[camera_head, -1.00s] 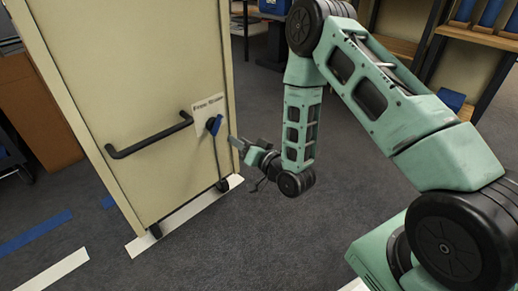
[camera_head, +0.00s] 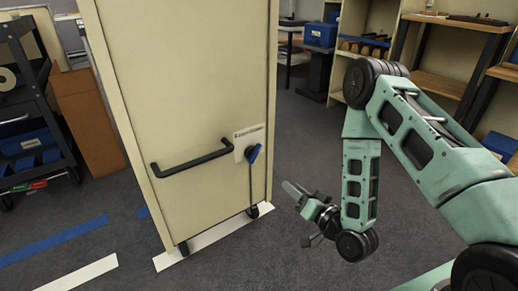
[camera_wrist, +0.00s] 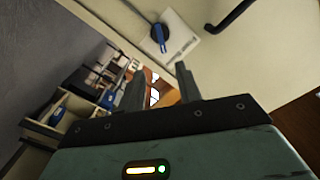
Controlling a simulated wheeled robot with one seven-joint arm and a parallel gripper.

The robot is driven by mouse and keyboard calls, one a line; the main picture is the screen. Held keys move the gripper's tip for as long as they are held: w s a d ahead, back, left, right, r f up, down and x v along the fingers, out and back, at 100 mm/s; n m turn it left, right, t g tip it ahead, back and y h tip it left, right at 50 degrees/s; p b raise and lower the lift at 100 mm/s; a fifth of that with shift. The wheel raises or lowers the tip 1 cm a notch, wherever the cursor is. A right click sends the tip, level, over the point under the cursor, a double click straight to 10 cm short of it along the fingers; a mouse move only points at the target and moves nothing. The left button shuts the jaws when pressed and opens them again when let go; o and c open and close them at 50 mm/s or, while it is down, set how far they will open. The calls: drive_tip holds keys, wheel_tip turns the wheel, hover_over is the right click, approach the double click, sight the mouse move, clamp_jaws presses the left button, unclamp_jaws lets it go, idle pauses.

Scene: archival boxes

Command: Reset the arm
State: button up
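My gripper (camera_head: 294,194) is in front of and to the right of a tall cream cabinet (camera_head: 185,90) in the head view, apart from it. In the wrist view my gripper (camera_wrist: 160,80) has its two fingers spread apart with nothing between them. The cabinet panel (camera_wrist: 255,55) fills the upper right there. A blue knob (camera_head: 253,153) with a label plate (camera_head: 247,139) sits near the panel's right edge. The blue knob also shows in the wrist view (camera_wrist: 159,37). My arm is bent, with its wrist hanging low over the floor.
A black handle (camera_head: 192,164) sticks out from the cabinet. A black cart (camera_head: 30,110) stands at the left beside a brown box (camera_head: 90,115). Grey floor around my arm is clear, with blue and white tape strips.

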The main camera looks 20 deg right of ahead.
drive_tip(key=s+a+r+n+g+p, duration=0.25)
drive_tip(key=a+r+n+g, duration=0.55)
drive_tip(key=a, duration=0.4)
drive_tip(key=s+r+n+g+h+p, duration=0.1)
drive_tip(key=s+r+g+h, duration=0.15)
drive_tip(key=s+r, duration=0.4)
drive_tip(key=s+r+n+g+h+p, duration=0.1)
drive_tip(key=s+r+g, duration=0.25)
drive_tip(key=s, duration=0.55)
drive_tip(key=s+r+n+g+h+p, duration=0.1)
drive_tip(key=s+r+g+h, duration=0.15)
drive_tip(key=s+r, duration=0.4)
wheel_tip(320, 180, up, 36)
drive_tip(key=s+y+p, duration=0.1)
drive_tip(key=p, duration=3.7)
drive_tip(key=shift+f+g, duration=0.2)
drive_tip(key=shift+g, duration=0.15)
